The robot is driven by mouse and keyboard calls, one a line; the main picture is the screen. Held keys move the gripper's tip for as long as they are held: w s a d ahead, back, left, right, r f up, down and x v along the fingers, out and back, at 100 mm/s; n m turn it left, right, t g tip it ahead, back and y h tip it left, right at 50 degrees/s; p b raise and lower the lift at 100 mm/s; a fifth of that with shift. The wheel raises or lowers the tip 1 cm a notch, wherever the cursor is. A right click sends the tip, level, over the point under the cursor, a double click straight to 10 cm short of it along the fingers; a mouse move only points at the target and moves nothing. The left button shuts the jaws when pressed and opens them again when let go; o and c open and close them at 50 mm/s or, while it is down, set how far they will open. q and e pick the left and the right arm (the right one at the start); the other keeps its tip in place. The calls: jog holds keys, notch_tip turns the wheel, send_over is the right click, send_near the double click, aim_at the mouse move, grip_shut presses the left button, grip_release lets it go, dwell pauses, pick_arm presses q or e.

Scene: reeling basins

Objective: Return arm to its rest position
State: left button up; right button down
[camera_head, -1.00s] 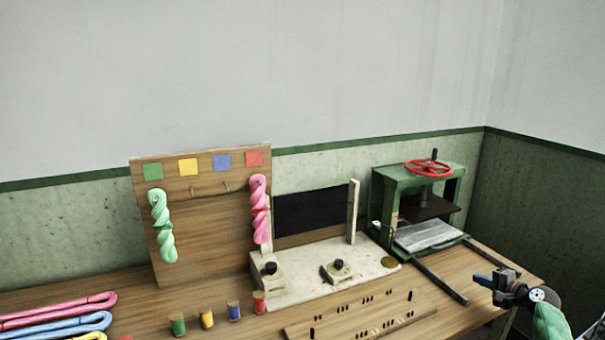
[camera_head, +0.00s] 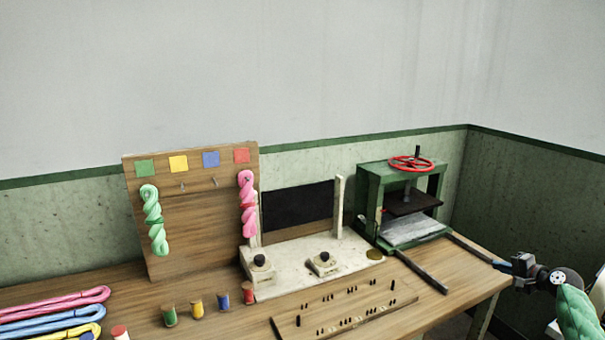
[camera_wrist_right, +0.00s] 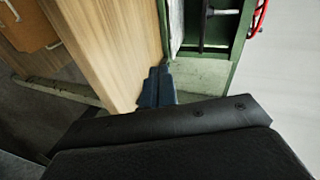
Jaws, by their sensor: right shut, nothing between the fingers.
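My right gripper (camera_head: 503,266) is at the right end of the wooden table in the head view, by the table's right edge. Its arm comes in from the lower right, with a green part behind the wrist. In the right wrist view its blue fingers (camera_wrist_right: 157,88) lie together, with nothing between them. The table edge and the green press show beyond them. My left gripper does not show.
A green press (camera_head: 404,205) with a red wheel stands at the table's back right. A pegboard (camera_head: 205,255) with green and pink twisted skeins, a white basin unit (camera_head: 310,268), a slotted rack (camera_head: 335,315), several spools and coloured skeins (camera_head: 55,310) occupy the table (camera_head: 450,285).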

jog(key=s+a+f+n+g+h, duration=0.1)
jog(key=s+a+f+n+g, duration=0.2)
jog(key=s+f, duration=0.6)
jog(key=s+a+f+n+g+h, duration=0.25)
jog(key=s+f, duration=0.25)
jog(key=f, duration=0.7)
jog(key=s+a+f+n+g, duration=0.2)
jog(key=s+a+f+n, duration=0.3)
jog(key=f, duration=0.6)
jog(key=s+a+f+n+g+h, duration=0.1)
jog(key=s+a+f+n+h, duration=0.3)
jog(key=s, duration=0.7)
jog(key=s+a+f+n+g+y, duration=0.1)
jog(key=s+f+g, duration=0.1)
jog(key=s+f, duration=0.65)
jog(key=s+a+f+n+g+h, duration=0.1)
jog(key=s+a+f+n+h, duration=0.15)
jog(key=s, duration=1.15)
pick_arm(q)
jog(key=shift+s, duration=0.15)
pick_arm(e)
jog(key=a+f+m+y, duration=0.1)
jog(key=a+f+y, duration=0.1)
jog(key=a, duration=1.3)
jog(key=s+a+f+m+y, duration=0.1)
jog(key=a+f+m+y, duration=0.1)
jog(key=a, duration=1.3)
jog(key=shift+s+a+y, duration=0.2)
jog(key=shift+a+y, duration=0.1)
jog(key=shift+y, duration=0.4)
